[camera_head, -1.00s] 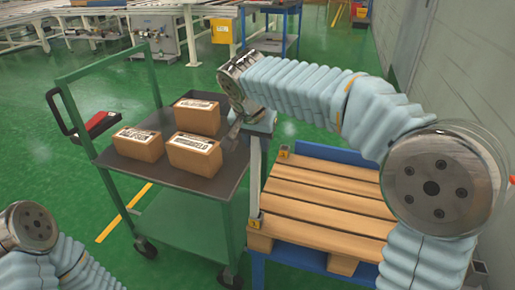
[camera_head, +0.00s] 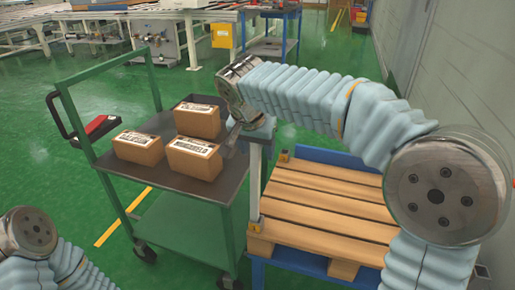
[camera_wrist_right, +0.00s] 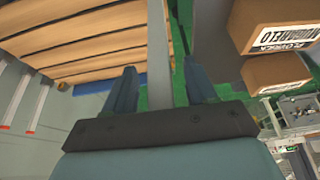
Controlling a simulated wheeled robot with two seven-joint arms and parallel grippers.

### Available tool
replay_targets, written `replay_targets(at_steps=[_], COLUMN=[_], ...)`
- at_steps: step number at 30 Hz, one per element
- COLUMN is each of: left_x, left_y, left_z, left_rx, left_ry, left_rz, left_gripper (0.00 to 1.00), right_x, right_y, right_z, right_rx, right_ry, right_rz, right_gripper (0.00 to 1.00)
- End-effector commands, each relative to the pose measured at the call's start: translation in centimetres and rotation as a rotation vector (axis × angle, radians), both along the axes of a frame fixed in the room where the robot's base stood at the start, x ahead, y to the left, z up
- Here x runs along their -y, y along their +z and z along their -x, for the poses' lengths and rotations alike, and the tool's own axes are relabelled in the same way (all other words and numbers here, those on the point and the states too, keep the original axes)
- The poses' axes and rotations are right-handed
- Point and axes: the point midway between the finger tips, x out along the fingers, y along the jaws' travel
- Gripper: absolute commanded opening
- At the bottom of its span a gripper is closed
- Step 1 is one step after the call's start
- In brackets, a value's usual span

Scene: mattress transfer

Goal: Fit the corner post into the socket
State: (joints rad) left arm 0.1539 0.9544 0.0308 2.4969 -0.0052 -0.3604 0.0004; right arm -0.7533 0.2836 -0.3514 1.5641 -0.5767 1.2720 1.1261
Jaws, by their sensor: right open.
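The corner post (camera_head: 254,182) is a slim grey upright at the front left corner of the pallet frame. Its lower end meets the socket (camera_head: 254,227), a small yellow-marked bracket on the blue frame; I cannot tell how deep it sits. My right gripper (camera_head: 258,132) is at the post's top end. In the right wrist view the post (camera_wrist_right: 158,50) runs between the two blue fingers of my open right gripper (camera_wrist_right: 160,88), with gaps on both sides. My left arm shows at the lower left, but its gripper is out of view.
A wooden pallet (camera_head: 325,210) lies on the blue frame (camera_head: 308,258), with another yellow-marked bracket (camera_head: 283,156) at its back left corner. A green cart (camera_head: 232,235) with cardboard boxes (camera_head: 193,158) stands close to the left of the post. A grey wall (camera_head: 440,80) rises at the right.

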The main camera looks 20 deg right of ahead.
Motion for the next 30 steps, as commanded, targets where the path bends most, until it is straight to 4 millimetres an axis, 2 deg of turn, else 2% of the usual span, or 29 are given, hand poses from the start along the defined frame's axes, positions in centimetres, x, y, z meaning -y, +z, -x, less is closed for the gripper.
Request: replay_targets(at_steps=[6, 12, 18, 30], left_x=[0.0, 0.0, 0.0, 0.0], left_y=[0.4, 0.9, 1.0, 1.0], left_z=[0.0, 0.0, 0.0, 0.0], left_rx=[0.0, 0.0, 0.0, 0.0], left_ry=[-0.001, -0.001, -0.001, -0.001], left_rz=[0.0, 0.001, 0.001, 0.001], left_gripper=[0.58, 0.58, 0.58, 0.58], right_x=[-1.2, -2.0, -2.2, -2.3], right_y=[4.6, 7.9, 9.0, 9.1], right_z=[1.7, 2.7, 3.1, 3.1], right_rx=[-0.002, 0.001, 0.002, 0.004], right_ry=[0.005, 0.007, 0.007, 0.008], right_rz=[0.003, 0.003, 0.002, 0.001], right_gripper=[0.56, 0.56, 0.56, 0.56])
